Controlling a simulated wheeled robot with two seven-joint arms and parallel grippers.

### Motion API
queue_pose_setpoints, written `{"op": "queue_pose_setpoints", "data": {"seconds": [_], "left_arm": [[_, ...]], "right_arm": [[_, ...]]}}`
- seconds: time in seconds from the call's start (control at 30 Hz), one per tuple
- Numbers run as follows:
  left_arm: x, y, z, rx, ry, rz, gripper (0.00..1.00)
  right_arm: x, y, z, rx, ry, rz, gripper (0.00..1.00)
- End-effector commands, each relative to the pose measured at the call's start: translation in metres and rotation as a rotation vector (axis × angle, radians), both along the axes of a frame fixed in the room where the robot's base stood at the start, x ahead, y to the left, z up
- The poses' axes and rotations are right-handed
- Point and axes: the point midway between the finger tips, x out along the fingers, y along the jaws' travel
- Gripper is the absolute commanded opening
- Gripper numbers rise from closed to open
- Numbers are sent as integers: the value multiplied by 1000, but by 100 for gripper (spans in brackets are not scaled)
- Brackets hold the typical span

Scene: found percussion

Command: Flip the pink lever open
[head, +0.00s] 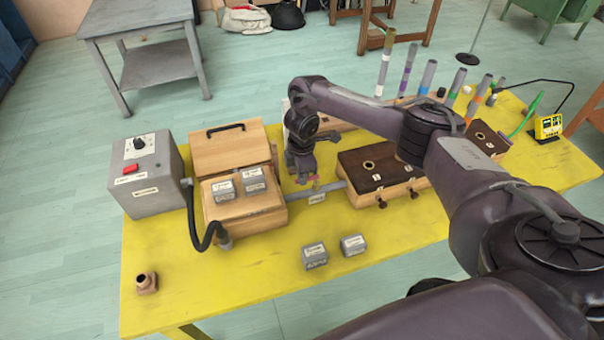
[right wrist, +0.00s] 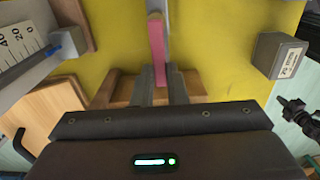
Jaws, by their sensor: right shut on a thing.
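The pink lever (right wrist: 157,45) is a slim pink bar that runs down between the fingers of my right gripper (right wrist: 161,75) in the right wrist view. The fingers are shut on its near end. In the head view, my right gripper (head: 303,178) points down over the yellow table, between the open wooden box and the dark-topped wooden box. Only a small pink bit of the lever (head: 316,186) shows there beside the fingers, above a grey pipe (head: 332,188). My left gripper is not in view.
The yellow table (head: 240,285) has clear room at its front. The open wooden box (head: 245,205) and grey control box (head: 150,178) stand left. The dark-topped box (head: 375,165) is right. Two small grey blocks, one here (head: 315,257), lie in front. Several coloured tubes (head: 428,77) stand behind.

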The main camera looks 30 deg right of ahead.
Motion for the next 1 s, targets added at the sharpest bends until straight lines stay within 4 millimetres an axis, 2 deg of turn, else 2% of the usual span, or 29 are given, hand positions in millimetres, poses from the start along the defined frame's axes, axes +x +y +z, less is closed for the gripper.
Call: {"op": "queue_pose_setpoints", "data": {"seconds": [0.1, 0.13, 0.27, 0.3, 0.57, 0.67, 0.77, 0.83, 1.0], "left_arm": [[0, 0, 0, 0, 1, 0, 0], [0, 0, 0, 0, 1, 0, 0], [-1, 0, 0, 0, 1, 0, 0], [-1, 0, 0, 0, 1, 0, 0], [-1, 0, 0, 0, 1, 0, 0], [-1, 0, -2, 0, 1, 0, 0], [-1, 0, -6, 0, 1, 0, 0], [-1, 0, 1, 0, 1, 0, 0], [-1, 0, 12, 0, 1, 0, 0]], "right_arm": [[2, 0, 2, 0, -6, -3, 0], [2, 0, 2, 0, -6, -3, 16], [2, 0, 2, 1, -5, -2, 33], [2, 0, 2, 1, -4, -2, 35], [1, 0, 2, 0, -3, -1, 35], [2, 0, 10, 2, -5, 0, 35], [2, 0, 25, 0, -6, 1, 35], [2, -1, 43, -1, -7, 1, 35], [2, 0, 69, -2, -7, 1, 35]]}}
